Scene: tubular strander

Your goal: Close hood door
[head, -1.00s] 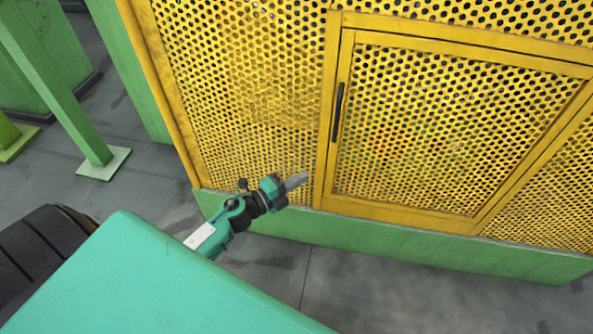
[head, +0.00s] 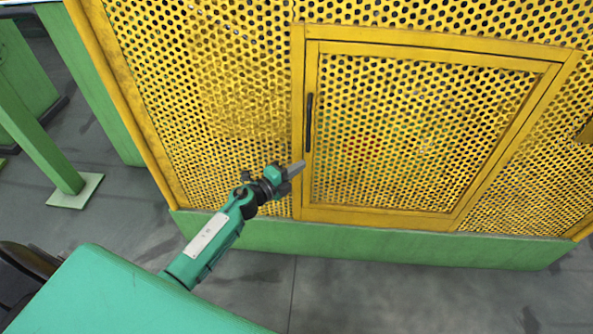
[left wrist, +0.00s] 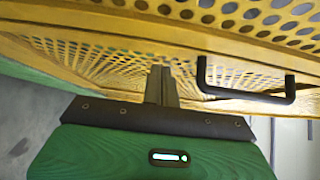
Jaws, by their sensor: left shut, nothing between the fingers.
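The hood door (head: 420,135) is a yellow perforated panel in a yellow frame. It appears to lie flush in its frame in the head view. Its black bar handle (head: 309,122) is upright on the door's left edge. My left gripper (head: 300,164) is shut and empty, just below the handle, near the door's left edge. In the left wrist view the shut fingers (left wrist: 161,85) point at the yellow frame, with the black handle (left wrist: 245,92) to their right. I cannot tell whether the fingertips touch the door. My right gripper is not in view.
The yellow perforated hood wall (head: 215,100) surrounds the door. A green base beam (head: 390,244) runs along its bottom. A green post on a foot plate (head: 75,190) stands at the left. Grey floor (head: 340,290) is clear in front.

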